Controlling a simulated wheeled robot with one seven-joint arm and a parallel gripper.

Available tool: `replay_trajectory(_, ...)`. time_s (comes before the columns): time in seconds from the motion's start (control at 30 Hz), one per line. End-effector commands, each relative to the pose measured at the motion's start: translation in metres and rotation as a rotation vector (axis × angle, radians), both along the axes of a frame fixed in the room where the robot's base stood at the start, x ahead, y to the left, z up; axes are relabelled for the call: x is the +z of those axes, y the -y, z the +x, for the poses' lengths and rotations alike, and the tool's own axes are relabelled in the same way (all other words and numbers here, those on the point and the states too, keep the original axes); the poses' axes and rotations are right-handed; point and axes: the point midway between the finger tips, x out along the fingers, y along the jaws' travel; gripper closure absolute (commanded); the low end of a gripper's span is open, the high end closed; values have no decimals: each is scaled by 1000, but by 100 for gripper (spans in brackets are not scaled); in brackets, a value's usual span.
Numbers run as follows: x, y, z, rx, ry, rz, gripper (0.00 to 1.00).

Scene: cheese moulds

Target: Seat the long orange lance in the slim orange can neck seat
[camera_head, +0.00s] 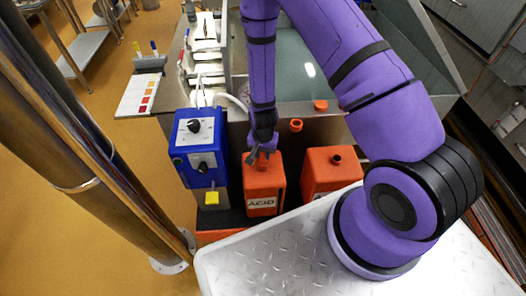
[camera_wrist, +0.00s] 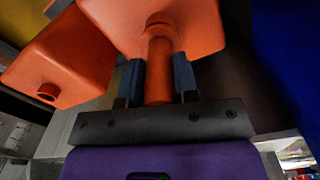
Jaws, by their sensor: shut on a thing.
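The orange can marked ACID (camera_head: 264,185) stands upright directly below my gripper (camera_head: 262,156). In the wrist view, my gripper (camera_wrist: 158,82) is shut on the long orange lance (camera_wrist: 159,70), with one dark blue finger on each side. The lance's end meets the round neck (camera_wrist: 160,22) of the orange can (camera_wrist: 200,25). It looks in line with the neck, but I cannot tell how deep it sits. In the head view the lance and this neck are mostly hidden by my gripper.
A second orange can (camera_head: 333,172) with a dark open neck stands to the right. A blue pump box (camera_head: 198,148) with knobs stands close on the left. A metal treadplate surface (camera_head: 290,260) is in front. An orange cap (camera_head: 320,105) lies on the bench behind.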

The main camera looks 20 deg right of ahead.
Motion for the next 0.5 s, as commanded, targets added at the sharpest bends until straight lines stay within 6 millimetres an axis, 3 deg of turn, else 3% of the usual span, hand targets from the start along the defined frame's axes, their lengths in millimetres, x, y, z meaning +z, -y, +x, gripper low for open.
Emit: replay_trajectory(0.5,-11,0,0,0,0,0,100)
